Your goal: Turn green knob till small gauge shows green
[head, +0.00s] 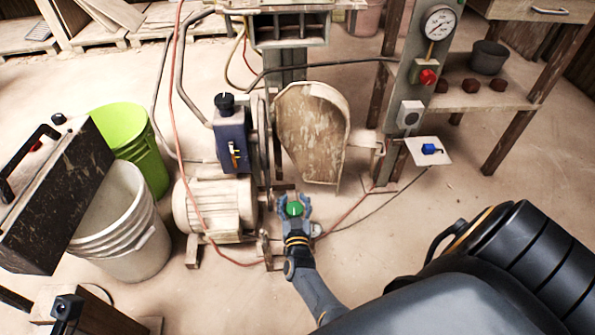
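The green knob (295,209) shows low in the middle of the head view, beside the press. A white line marks its top. My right gripper (295,204) reaches up to it from below right. Its two fingers stand apart, one on each side of the knob; whether they press on it I cannot tell. A small upright indicator (234,156) with some yellow sits on the dark blue box; I cannot make out its reading or whether it is the small gauge. My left gripper is not clearly in view.
A large round gauge (439,23), a red knob (428,77) and a white-plated dial (409,114) are on the post at right. A blue knob (429,149) sits on a white plate. The motor (215,208), a white bucket (125,235) and a green bucket (130,140) stand left.

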